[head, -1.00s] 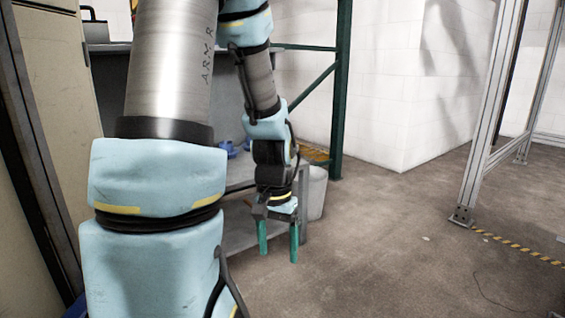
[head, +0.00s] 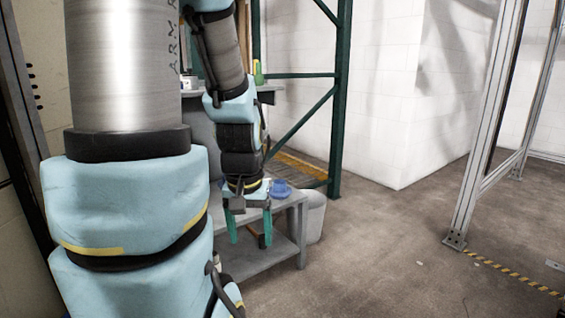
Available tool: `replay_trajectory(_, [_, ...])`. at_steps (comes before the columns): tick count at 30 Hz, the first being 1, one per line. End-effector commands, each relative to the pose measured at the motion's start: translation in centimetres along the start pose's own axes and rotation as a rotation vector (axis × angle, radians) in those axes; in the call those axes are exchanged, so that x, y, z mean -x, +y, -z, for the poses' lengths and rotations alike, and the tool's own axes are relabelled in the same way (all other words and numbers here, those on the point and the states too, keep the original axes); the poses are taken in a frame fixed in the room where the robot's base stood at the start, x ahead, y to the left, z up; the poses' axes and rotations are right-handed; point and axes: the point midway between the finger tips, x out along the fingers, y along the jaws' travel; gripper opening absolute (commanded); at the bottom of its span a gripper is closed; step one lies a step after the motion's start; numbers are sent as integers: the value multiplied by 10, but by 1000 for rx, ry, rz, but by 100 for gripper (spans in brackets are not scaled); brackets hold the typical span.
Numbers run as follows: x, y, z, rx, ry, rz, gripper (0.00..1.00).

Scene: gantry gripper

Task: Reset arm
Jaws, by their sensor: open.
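My gripper (head: 250,230) hangs at the end of my light-blue and black arm, left of the middle of the head view. Its two green fingers point down and stand apart, with nothing between them. It shows in front of a grey bench (head: 275,250); the gap between them is hard to judge. The arm comes down from the top of the view, bent, and hides part of the bench and what is behind it.
A blue object (head: 279,188) sits on the bench. A grey bin (head: 313,217) stands beside it. Behind is a green metal frame (head: 341,95). A silver post (head: 486,130) and yellow-black floor tape (head: 515,277) are at right. Open floor (head: 390,240) lies between.

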Motion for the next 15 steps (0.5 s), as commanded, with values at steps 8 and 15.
replay_trajectory(8, [102, 0, 14, -1, 0, 0, 76])
replay_trajectory(15, [172, 1, 24, -1, 0, 0, 76])
